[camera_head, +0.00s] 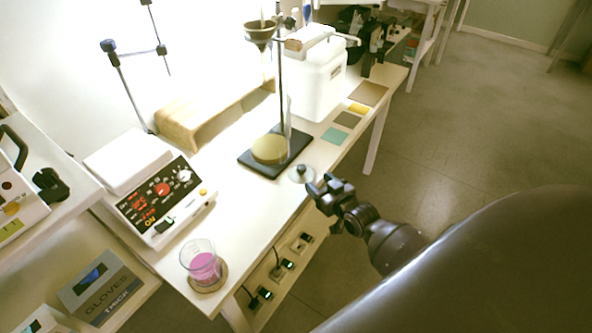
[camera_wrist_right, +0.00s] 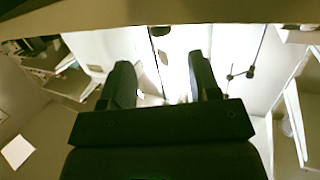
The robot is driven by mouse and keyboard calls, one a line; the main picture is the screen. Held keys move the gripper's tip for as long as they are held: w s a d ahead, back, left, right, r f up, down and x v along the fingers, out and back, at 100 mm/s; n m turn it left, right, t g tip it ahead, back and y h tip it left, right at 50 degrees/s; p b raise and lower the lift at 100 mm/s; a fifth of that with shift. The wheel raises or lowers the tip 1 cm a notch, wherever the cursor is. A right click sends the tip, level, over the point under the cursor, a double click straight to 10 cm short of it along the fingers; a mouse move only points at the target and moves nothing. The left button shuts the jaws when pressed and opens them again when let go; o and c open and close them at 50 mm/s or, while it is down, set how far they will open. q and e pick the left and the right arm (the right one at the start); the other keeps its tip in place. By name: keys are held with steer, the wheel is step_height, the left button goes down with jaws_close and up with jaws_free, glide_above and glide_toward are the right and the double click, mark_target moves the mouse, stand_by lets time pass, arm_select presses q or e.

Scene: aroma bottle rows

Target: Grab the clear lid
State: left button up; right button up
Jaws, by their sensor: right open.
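The clear lid (camera_head: 301,174), a small round see-through disc with a dark knob, lies on the white bench near its right edge. My right gripper (camera_head: 318,187) is just right of the lid, with its fingertips pointing toward it; whether they touch it is too small to tell. In the right wrist view the two fingers of my right gripper (camera_wrist_right: 163,75) stand apart with nothing clearly held between them. The lid cannot be made out there. My left gripper is not in view.
A beaker of pink liquid (camera_head: 202,262) stands on a round coaster near the bench's front. A stand with a dark base (camera_head: 252,165) and a funnel (camera_head: 260,32) is behind the lid. A hotplate-like device (camera_head: 160,203) is left, a white container (camera_head: 318,82) farther back.

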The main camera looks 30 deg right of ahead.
mark_target(304, 169)
steer(key=shift+w+r, duration=0.15)
steer(key=shift+w, duration=0.35)
steer(key=w, duration=0.3)
steer(key=shift+w+f+b, duration=0.2)
steer(key=shift+f+b, duration=0.15)
steer(key=shift+w, duration=0.7)
steer(key=w, duration=0.2)
steer(key=w+f+b, duration=0.1)
steer(key=w, duration=0.1)
steer(key=shift+w, duration=0.5)
steer(key=shift+r, duration=0.1)
steer(key=shift+c, duration=0.3)
steer(key=c, duration=0.7)
steer(key=shift+c, duration=1)
